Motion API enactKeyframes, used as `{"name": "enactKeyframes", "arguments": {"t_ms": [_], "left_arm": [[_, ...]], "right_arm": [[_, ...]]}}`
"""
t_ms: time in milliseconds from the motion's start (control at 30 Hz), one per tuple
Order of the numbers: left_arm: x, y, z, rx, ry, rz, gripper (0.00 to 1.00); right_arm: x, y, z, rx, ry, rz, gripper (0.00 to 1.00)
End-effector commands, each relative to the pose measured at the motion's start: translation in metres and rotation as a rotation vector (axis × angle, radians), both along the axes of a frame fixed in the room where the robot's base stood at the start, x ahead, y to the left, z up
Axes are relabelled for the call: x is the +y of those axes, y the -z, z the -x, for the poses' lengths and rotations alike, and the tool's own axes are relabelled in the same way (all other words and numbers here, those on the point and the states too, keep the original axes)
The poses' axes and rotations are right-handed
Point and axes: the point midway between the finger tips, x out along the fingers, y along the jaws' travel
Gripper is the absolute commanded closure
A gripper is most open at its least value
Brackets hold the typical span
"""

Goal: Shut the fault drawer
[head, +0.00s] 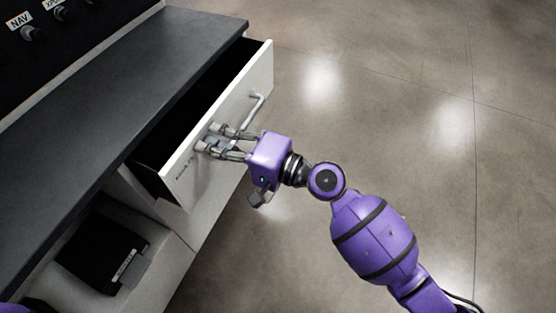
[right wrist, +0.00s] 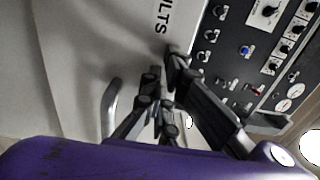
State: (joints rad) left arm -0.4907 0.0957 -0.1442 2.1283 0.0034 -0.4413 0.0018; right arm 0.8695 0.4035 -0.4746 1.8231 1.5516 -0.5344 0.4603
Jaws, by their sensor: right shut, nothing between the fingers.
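The fault drawer (head: 258,76) stands pulled out from under the dark counter, with its black inside showing. Its white front carries a light bar handle (head: 258,105) and dark lettering, partly hidden by my gripper. My right gripper (head: 205,140) is shut and empty, with its fingertips at the drawer front, to the left of the handle; I cannot tell if they touch. In the right wrist view the shut fingers (right wrist: 166,66) are close to the white front (right wrist: 90,40), below the letters "LTS", with the handle (right wrist: 109,106) to their left. My left gripper is not in view.
The dark counter (head: 120,90) runs above the drawer, with a knob panel (head: 45,30) behind it. Below, an open compartment holds a black box (head: 100,250). In the right wrist view a control panel (right wrist: 255,50) shows at upper right. The floor (head: 400,90) to the right is clear.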

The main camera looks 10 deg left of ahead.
Motion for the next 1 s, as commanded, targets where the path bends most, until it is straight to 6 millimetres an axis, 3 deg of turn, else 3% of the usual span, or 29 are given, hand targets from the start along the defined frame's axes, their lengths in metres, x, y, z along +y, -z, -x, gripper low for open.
{"name": "enactKeyframes", "arguments": {"t_ms": [200,400,600,1000], "left_arm": [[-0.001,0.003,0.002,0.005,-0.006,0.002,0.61],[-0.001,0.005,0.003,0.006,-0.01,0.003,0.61],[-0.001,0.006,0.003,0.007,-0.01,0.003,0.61],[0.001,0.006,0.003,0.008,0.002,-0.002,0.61]], "right_arm": [[0.045,0.0,-0.015,0.0,0.0,-0.002,1.0],[0.07,0.0,-0.023,0.001,0.0,0.0,1.0],[0.08,0.001,-0.026,0.001,0.0,0.0,1.0],[0.082,-0.001,-0.027,-0.001,0.002,-0.002,1.0]]}}
